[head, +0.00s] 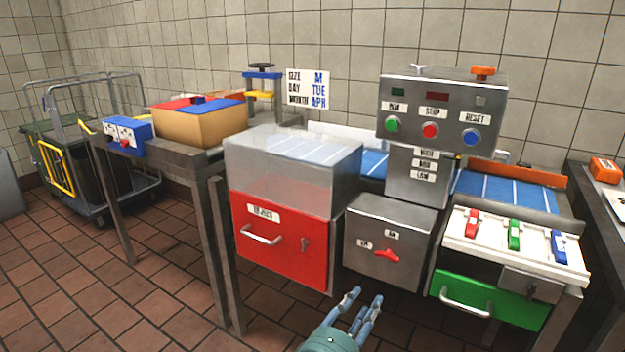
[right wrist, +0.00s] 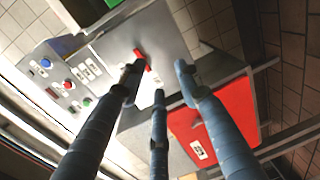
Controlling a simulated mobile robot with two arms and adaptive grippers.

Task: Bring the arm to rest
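My right gripper (head: 362,302) is at the bottom middle of the head view, in front of the machine and below the grey box with the red knob (head: 387,254). Its three blue-grey fingers are spread with nothing between them. In the right wrist view the open fingers (right wrist: 160,82) point toward the machine front, and the red knob (right wrist: 141,60) shows beyond them. My left gripper is not in view.
A red reject drawer (head: 285,240) is left of the gripper, and a green drawer (head: 490,297) is on the right. A control panel (head: 440,110) stands above. A wheeled cart (head: 85,150) is at far left. The tiled floor (head: 180,290) at lower left is clear.

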